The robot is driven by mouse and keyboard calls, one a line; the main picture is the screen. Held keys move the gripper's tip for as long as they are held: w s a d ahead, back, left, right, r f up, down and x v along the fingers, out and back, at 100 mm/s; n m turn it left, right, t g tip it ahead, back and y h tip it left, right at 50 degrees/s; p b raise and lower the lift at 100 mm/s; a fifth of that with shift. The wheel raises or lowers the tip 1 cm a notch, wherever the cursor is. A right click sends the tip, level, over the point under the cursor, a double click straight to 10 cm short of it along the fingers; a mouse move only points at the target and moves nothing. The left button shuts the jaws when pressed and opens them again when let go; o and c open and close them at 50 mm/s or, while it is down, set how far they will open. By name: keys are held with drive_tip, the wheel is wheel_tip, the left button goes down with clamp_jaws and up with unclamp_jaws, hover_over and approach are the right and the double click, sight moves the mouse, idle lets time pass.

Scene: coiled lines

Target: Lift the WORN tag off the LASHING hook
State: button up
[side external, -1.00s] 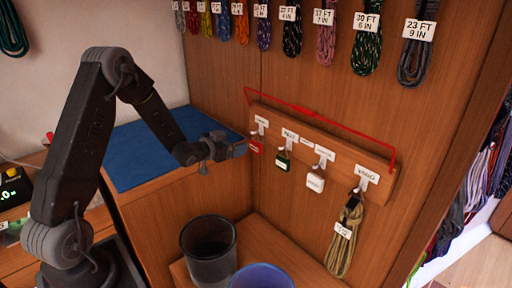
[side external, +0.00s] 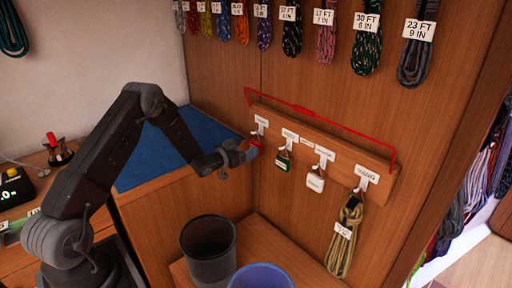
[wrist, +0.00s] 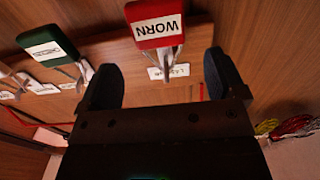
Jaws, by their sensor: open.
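The red WORN tag (wrist: 155,24) hangs from a white hook (wrist: 168,55) whose label reads LASH and is partly hard to read. In the side view the tag (side external: 255,141) is at the left end of the wooden hook board (side external: 345,165), partly covered by my gripper (side external: 250,153). My gripper (wrist: 160,76) is open and empty. In the wrist view the tag appears upside down, above and between the fingertips, and is not gripped. I cannot tell whether a finger touches it.
A green tag (side external: 283,159), a white tag (side external: 315,182) and a tan rope coil (side external: 343,245) hang further right. A thin red line (side external: 345,128) runs above the board. A black bin (side external: 207,255) and a blue bin (side external: 262,277) stand below. A blue mat (side external: 145,165) lies left.

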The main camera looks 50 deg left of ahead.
sight(254, 142)
drive_tip(key=shift+w, duration=2.6)
drive_tip(key=shift+c, duration=0.3)
drive_tip(key=c, duration=0.9)
drive_tip(key=shift+r, duration=0.1)
drive_tip(key=shift+c, duration=0.2)
